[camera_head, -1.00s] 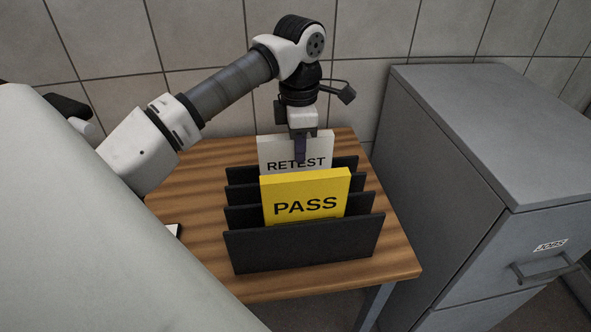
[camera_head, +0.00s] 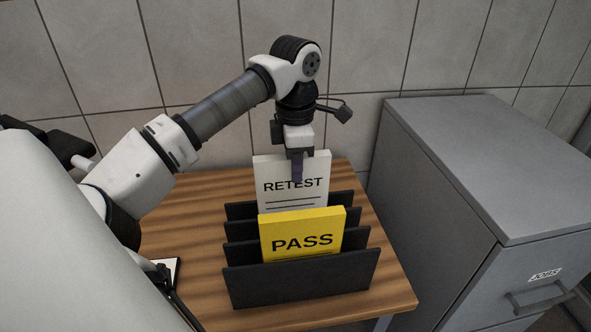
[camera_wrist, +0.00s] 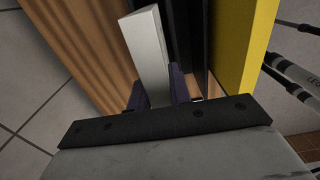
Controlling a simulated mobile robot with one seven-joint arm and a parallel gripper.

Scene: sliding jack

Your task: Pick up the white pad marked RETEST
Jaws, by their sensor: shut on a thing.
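The white pad marked RETEST (camera_head: 309,197) stands upright in the head view, behind the yellow PASS pad (camera_head: 302,230). My gripper (camera_head: 296,176) points down over its top edge and is shut on it. In the wrist view the pad's pale top edge (camera_wrist: 147,50) sits between the two dark fingers of my gripper (camera_wrist: 158,92). More of the pad's face shows above the PASS pad, with lines under the word. Its lower part is hidden behind the PASS pad and the rack's dividers.
A black slotted rack (camera_head: 300,282) stands on the wooden table (camera_head: 200,257) and holds the PASS pad. A grey filing cabinet (camera_head: 480,160) labelled JOBS is close on the right. A tiled wall (camera_head: 190,50) is behind. A small white-and-black item (camera_head: 166,268) lies at the table's left.

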